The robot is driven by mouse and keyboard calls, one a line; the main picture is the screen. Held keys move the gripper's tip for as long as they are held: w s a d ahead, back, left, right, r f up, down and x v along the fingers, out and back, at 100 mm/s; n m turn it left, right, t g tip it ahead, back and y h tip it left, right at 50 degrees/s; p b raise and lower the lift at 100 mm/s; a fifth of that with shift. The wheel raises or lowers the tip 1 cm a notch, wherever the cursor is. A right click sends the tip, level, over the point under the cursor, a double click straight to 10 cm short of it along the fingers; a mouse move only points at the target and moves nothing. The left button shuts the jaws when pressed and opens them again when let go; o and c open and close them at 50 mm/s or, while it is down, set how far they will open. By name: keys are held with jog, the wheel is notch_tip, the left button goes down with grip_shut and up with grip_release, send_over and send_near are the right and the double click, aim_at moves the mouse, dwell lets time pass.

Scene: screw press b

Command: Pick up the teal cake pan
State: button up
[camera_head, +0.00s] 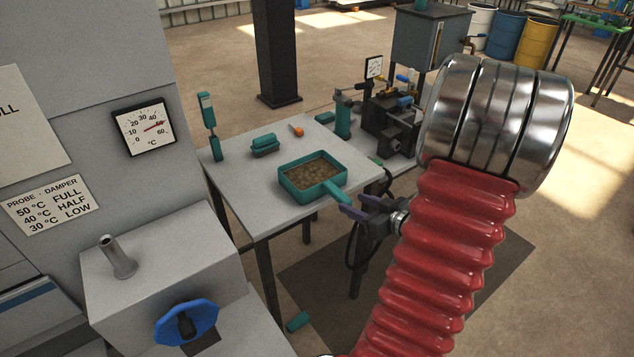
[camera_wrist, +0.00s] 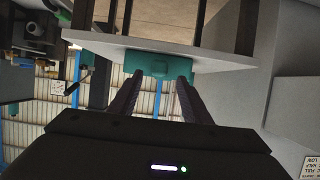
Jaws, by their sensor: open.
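The teal cake pan (camera_head: 283,186) is a square pan with brown contents. It sits on the grey table near its front right edge, with its handle pointing to the lower right. My gripper (camera_head: 357,206) is at the end of the handle, at the table's edge, with its purple fingers apart. In the wrist view, which looks upside down, the pan (camera_wrist: 148,63) shows as a teal shape just beyond the fingertips (camera_wrist: 160,78). The fingers lie one on each side of the handle's direction. I cannot tell whether the handle end is between them.
The table (camera_head: 240,190) also holds a teal block (camera_head: 265,145), a teal upright device (camera_head: 208,115), an orange item (camera_head: 297,130) and a teal cylinder (camera_head: 343,118). A dark press machine (camera_head: 393,125) stands behind right. A grey cabinet with a blue handwheel (camera_head: 187,322) is at left.

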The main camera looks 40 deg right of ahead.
aim_at(333, 194)
jog(key=shift+x, duration=3)
jog(key=shift+x, duration=2.6)
jog(key=shift+d, duration=0.1)
jog(key=shift+c, duration=0.2)
grip_shut()
